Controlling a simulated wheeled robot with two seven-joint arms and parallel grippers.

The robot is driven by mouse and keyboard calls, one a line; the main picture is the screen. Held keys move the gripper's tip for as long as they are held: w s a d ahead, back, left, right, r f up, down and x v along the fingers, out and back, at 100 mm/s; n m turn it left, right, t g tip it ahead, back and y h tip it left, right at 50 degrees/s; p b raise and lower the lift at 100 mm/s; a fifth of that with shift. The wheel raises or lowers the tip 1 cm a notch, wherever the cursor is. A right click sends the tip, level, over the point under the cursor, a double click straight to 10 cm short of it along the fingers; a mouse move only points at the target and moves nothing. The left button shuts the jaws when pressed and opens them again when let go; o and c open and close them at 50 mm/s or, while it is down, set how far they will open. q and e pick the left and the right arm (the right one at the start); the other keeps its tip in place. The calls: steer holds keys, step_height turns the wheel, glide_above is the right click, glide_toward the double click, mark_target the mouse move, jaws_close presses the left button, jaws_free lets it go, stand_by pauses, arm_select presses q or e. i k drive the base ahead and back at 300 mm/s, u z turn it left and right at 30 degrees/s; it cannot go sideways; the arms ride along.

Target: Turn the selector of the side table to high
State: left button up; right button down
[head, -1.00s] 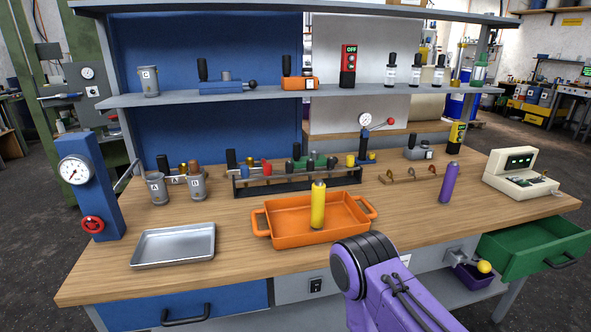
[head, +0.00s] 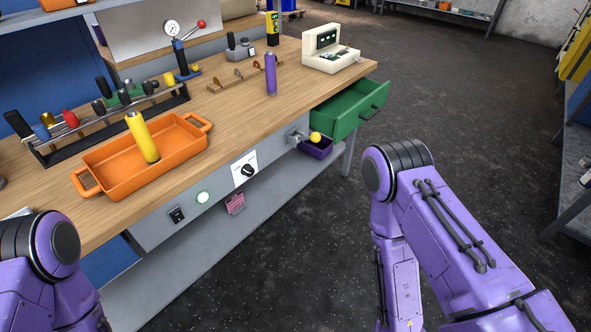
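A black selector knob (head: 248,171) on a white plate is set in the grey front panel of the wooden workbench (head: 219,128). The markings on the plate are too small to read, so its setting cannot be told. I see no selector on the grey furniture at the right edge (head: 574,135), which is only partly in view; I cannot tell whether that is the side table. My purple arm links show at lower left and at right, apart from the selector. Neither gripper is in view.
A green drawer (head: 345,121) stands open at the bench's right end, beside a purple bin (head: 316,149) and a yellow ball knob (head: 315,137). A black switch (head: 176,215) and a lit round lamp (head: 203,197) are on the panel. Dark floor on the right is clear.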

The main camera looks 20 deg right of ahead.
mark_target(244, 169)
steer(key=z, duration=0.15)
steer(key=k, duration=1.15)
steer(key=z, duration=0.85)
steer(key=i, duration=1.25)
steer(key=u, duration=0.45)
steer(key=i, duration=0.6)
steer(key=u, duration=0.5)
